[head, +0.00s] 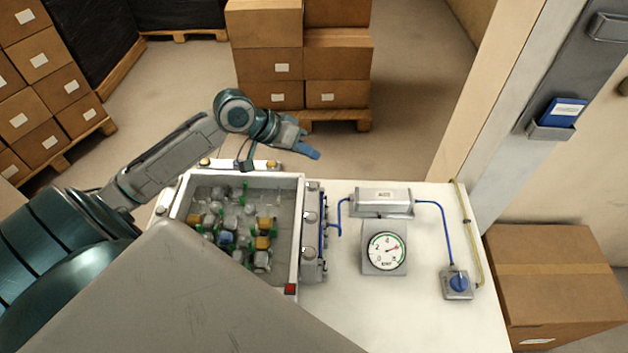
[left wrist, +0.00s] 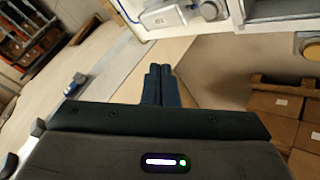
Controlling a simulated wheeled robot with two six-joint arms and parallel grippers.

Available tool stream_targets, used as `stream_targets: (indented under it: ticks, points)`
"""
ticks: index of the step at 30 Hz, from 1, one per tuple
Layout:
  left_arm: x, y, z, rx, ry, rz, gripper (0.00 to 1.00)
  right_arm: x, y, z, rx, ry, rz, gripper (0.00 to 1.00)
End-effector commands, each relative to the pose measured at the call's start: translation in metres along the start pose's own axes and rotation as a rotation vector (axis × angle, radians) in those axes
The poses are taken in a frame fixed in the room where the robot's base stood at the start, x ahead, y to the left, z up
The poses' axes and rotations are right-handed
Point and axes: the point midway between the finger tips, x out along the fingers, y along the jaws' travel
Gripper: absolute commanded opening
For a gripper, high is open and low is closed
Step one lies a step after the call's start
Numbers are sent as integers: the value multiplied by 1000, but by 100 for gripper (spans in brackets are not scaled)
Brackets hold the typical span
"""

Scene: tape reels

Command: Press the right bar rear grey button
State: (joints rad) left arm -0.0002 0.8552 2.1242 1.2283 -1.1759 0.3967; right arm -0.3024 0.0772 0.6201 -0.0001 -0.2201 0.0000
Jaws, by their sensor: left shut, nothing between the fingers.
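The right bar (head: 315,240) is a grey strip along the right side of a white-framed box (head: 300,180). Several pale grey knobs or buttons sit along it. The rear grey button (head: 310,187) is at its far end. My left gripper (head: 312,153) is in the air behind the table, beyond the bar's far end and apart from the button. Its blue fingers are closed together and empty, and they show in the left wrist view (left wrist: 161,84) pointing toward the table edge. My right gripper is not in view.
The box holds several small reels. A red button (head: 290,289) sits at the front corner. Cartons (head: 265,60) stand behind the table.

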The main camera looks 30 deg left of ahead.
Motion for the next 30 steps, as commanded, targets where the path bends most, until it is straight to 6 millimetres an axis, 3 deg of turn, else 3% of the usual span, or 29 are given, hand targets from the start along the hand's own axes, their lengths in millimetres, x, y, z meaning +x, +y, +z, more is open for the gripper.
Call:
stream_targets:
  ticks: [14, 21, 30]
  points:
    - [44, -32, 32, 1, 0, 0, 0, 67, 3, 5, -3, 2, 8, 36]
    - [56, -41, 41, -1, -1, 0, 0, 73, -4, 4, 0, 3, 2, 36]
    - [57, -42, 42, 0, 0, 0, 0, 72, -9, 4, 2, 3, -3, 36]
